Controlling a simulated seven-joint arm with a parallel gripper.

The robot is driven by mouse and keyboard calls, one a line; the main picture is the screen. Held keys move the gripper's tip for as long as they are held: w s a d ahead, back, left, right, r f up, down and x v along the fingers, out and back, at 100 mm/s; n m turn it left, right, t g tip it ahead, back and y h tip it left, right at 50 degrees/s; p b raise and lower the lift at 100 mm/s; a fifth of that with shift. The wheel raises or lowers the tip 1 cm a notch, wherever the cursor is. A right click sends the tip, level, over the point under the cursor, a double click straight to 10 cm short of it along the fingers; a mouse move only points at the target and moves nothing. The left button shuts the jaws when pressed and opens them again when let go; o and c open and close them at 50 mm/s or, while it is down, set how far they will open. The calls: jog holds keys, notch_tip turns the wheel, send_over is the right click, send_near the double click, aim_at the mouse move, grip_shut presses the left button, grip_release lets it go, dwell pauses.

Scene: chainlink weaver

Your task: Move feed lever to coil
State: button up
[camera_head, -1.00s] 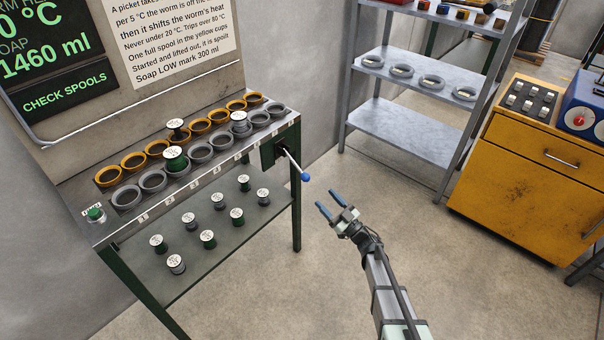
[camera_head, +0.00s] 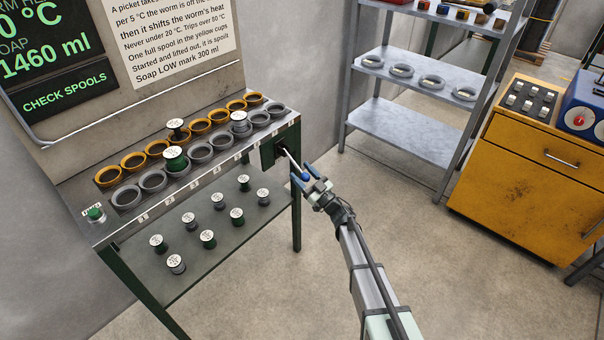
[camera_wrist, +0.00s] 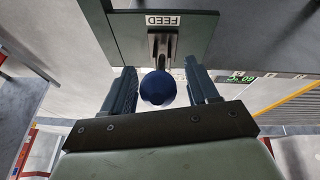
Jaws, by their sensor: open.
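The feed lever is a metal rod with a blue ball knob (camera_head: 305,177) at the right end of the bench. It comes out of a dark green plate (camera_head: 270,151). In the wrist view the plate (camera_wrist: 188,37) carries a label reading FEED, upside down. My gripper (camera_head: 302,174) is open at the lever. In the wrist view the blue knob (camera_wrist: 157,88) lies between the two fingers (camera_wrist: 162,90), with a visible gap on each side. No marking reading COIL shows in either view.
The bench top (camera_head: 125,228) holds rows of yellow and grey cups with several spools. More spools stand on the bench's lower shelf (camera_head: 190,283). A grey rack (camera_head: 400,130) and a yellow cabinet (camera_head: 525,180) stand to the right. The floor between is clear.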

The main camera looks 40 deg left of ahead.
jog(key=shift+a+r, duration=0.1)
jog(key=shift+a, duration=0.15)
grip_shut()
dwell(0.5)
